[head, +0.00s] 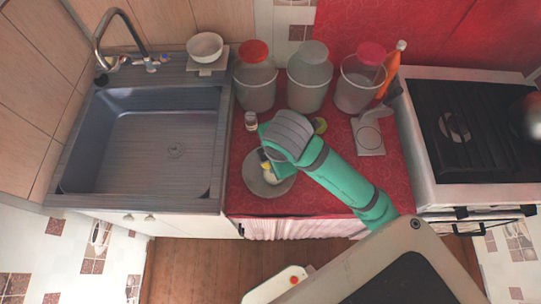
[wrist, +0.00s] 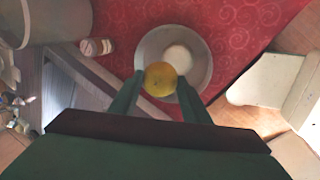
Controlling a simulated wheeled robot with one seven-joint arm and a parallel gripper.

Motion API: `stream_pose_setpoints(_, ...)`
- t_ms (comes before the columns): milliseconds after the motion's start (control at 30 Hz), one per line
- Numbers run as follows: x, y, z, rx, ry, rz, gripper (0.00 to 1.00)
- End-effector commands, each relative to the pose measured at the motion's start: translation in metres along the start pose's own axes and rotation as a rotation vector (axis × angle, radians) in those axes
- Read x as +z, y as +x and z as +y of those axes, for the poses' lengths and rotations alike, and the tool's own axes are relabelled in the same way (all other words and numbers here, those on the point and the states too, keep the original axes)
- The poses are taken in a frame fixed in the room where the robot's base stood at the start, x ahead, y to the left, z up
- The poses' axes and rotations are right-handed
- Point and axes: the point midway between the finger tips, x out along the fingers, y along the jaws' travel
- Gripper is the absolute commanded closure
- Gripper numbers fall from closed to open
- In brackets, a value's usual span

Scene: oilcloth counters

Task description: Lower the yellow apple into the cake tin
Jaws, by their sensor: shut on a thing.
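The cake tin is a round grey tin (head: 256,187) on the red counter cloth; it also shows in the wrist view (wrist: 204,70). My gripper (wrist: 160,81) is shut on the yellow apple (wrist: 158,80), with a finger on each side of it. In the wrist view the apple overlaps the near part of the tin. I cannot tell how high it is above the tin floor. A white round thing (wrist: 179,58) lies inside the tin, beyond the apple. In the head view my gripper (head: 265,163) hides part of the tin and most of the apple.
A small bottle (head: 251,121) stands behind the tin, by the sink (head: 140,150). Several large canisters (head: 310,90) line the back. A white scale-like thing (head: 368,135) stands right, near the stove (head: 470,130).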

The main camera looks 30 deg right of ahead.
Motion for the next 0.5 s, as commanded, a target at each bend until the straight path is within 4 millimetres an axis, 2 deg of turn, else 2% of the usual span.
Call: stream_pose_setpoints(500,0.0,0.021,-0.007,-0.001,0.002,0.0,0.8)
